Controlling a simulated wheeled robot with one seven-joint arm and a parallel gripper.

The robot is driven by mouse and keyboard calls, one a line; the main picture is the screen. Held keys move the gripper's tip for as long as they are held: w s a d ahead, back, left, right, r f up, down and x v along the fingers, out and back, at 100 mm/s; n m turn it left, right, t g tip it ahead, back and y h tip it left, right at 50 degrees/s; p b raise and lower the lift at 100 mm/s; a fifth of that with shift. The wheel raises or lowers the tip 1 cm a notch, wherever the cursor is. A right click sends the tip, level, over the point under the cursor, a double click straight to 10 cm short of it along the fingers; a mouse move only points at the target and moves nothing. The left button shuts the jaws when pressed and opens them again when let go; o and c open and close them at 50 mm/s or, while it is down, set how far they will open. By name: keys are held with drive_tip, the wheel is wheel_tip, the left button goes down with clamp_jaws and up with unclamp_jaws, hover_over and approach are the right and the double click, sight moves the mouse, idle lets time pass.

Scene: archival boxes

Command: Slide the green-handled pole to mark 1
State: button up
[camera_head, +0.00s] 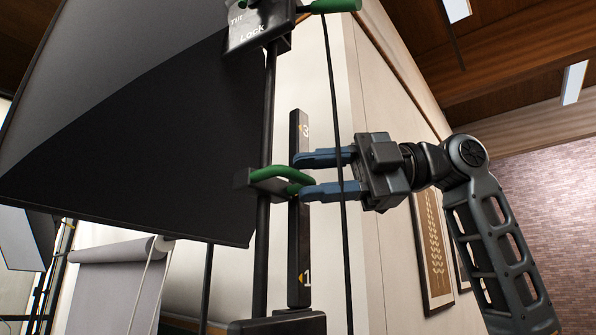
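The green handle (282,173) is a loop on a dark clamp on the upright black pole (264,240), near mid-picture. Beside it stands a dark upright scale bar (298,240). The handle is between the two marks, nearer to 3. My gripper (298,176) comes from the right with its two blue fingers spread, one above and one below the handle's right end. I see no clear grip on it. The fingers hide part of the bar.
A large black softbox panel (150,140) fills the left. A box labelled Tilt and Lock (258,24), with another green handle (333,6), is above. A dark base (278,323) is below the bar.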

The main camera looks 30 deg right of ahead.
sight(260, 208)
drive_tip(key=shift+x, duration=1.25)
drive_tip(key=shift+c, duration=0.4)
clamp_jaws()
